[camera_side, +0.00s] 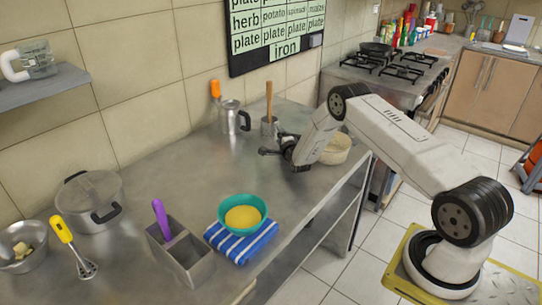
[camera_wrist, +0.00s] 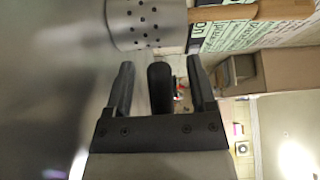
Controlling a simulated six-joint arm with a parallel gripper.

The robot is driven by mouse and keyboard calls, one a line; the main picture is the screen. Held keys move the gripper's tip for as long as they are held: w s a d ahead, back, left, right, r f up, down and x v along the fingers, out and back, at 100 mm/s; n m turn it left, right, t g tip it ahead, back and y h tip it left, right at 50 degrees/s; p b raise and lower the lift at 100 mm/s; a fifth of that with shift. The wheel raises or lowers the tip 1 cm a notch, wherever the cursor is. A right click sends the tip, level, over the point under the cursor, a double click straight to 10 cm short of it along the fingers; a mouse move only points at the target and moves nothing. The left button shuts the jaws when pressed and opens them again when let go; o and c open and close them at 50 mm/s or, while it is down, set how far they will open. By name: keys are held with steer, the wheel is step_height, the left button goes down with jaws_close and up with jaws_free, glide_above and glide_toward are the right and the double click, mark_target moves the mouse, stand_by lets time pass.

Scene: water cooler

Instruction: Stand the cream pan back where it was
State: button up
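The cream pan (camera_side: 338,149) is on the steel counter near its front edge in the side view, partly hidden behind my arm. It looks upright. My gripper (camera_side: 268,149) is low over the counter, to the left of the pan body. In the wrist view my gripper (camera_wrist: 159,82) has its two dark fingers apart. A black rounded handle (camera_wrist: 160,88) lies between them, with a visible gap on each side. It looks like the pan's handle, but its join to the pan is hidden.
A perforated utensil holder (camera_side: 269,127) with a wooden handle stands close behind my gripper; it also shows in the wrist view (camera_wrist: 148,22). A metal jug (camera_side: 231,117) is to its left. A teal bowl (camera_side: 242,216) sits on a striped cloth in front. The counter between is clear.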

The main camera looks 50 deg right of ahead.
steer(key=shift+s+a, duration=0.1)
steer(key=shift+s, duration=0.05)
stand_by(0.3)
steer(key=shift+v, duration=3.7)
steer(key=shift+a+r+n+y, duration=0.35)
steer(key=shift+n+y, duration=0.05)
steer(key=s+a+r+n+g+y, duration=0.2)
steer(key=a+r+n+g+y, duration=0.15)
steer(key=a+n, duration=0.35)
steer(key=s+a+r+n+g+y, duration=0.25)
steer(key=a+r+n, duration=0.2)
steer(key=a, duration=0.35)
steer(key=s+a+r+n+g+y, duration=0.1)
steer(key=s+a+n+g, duration=0.2)
steer(key=s, duration=0.7)
steer(key=s+a+r+n+g+y, duration=0.1)
steer(key=s+a+r+n+g, duration=0.1)
steer(key=s+a+n, duration=0.5)
steer(key=s+n+g, duration=0.1)
steer(key=s+n, duration=0.1)
steer(key=s, duration=0.1)
steer(key=shift+s+a+r+g+y, duration=0.25)
steer(key=shift+s+a+g+y, duration=0.05)
steer(key=shift+s+a+y, duration=0.1)
